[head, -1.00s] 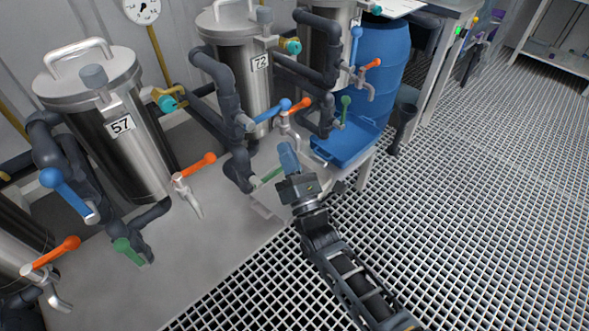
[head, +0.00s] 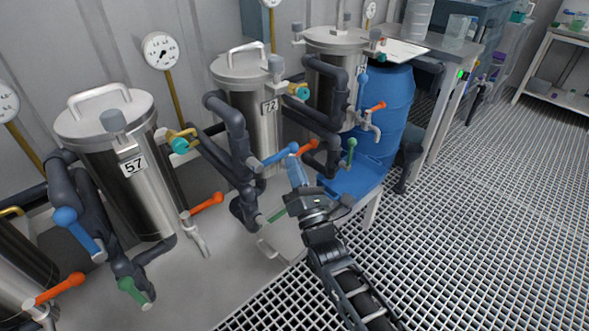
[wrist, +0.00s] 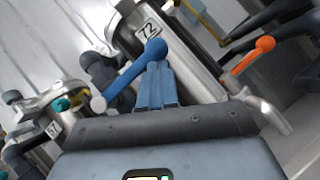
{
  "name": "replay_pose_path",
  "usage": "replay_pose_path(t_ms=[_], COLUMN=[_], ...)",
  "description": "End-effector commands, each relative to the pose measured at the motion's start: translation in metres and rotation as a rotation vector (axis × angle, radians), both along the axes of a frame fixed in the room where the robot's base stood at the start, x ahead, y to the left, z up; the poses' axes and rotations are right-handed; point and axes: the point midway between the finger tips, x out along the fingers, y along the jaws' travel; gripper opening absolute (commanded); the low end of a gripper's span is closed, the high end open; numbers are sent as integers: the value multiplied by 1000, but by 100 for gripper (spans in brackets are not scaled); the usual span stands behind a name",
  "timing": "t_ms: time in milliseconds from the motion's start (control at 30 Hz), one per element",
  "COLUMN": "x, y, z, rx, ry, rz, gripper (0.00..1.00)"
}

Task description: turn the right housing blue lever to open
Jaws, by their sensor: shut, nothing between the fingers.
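The blue lever (head: 278,156) of housing 72 (head: 243,105) slants up to the right from its pivot and ends in a ball. It also shows in the wrist view (wrist: 128,76). My gripper (head: 293,162) is shut and empty, its blue fingers just below the ball end. In the wrist view the fingertips (wrist: 156,68) overlap the lever near its ball; I cannot tell whether they touch. Farther right, a third housing (head: 333,95) has an upright blue lever (head: 361,88). Housing 57 (head: 130,180) is at left, with another blue lever (head: 79,234).
Orange levers (head: 207,203) and green levers (head: 131,288) sit on nearby pipes. An orange lever (wrist: 250,56) is right of my fingers in the wrist view. A blue barrel (head: 385,110) stands behind at right. The grating floor (head: 470,220) at right is clear.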

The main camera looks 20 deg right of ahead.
Motion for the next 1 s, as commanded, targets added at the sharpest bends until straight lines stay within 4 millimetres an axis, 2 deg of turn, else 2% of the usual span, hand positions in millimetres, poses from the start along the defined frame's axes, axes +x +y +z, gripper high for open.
replay_pose_path(t_ms=[567,1000], x=[1,2], y=[-5,-8], z=[10,40], rx=[-136,-488], ry=[-48,-163], rz=[-3,-5], gripper=[0,0])
